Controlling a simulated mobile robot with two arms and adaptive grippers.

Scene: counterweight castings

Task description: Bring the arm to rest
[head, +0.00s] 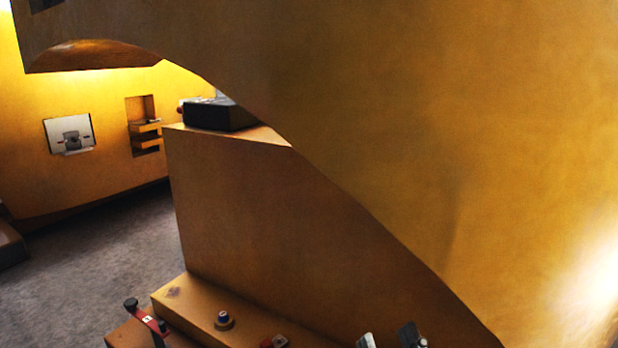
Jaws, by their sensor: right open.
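My right gripper (389,338) shows only at the bottom edge, right of the middle. Its two grey fingertips stand apart, with no object visible between them. The rest of the gripper and its arm are cut off by the frame. It is in front of the large ochre wall-like body, near its low ledge (200,317). My left gripper is not in view.
A huge curved ochre casting (450,130) fills the right and top. A dark box (218,114) sits on a block top (270,136). Grey floor (110,265) is open at left.

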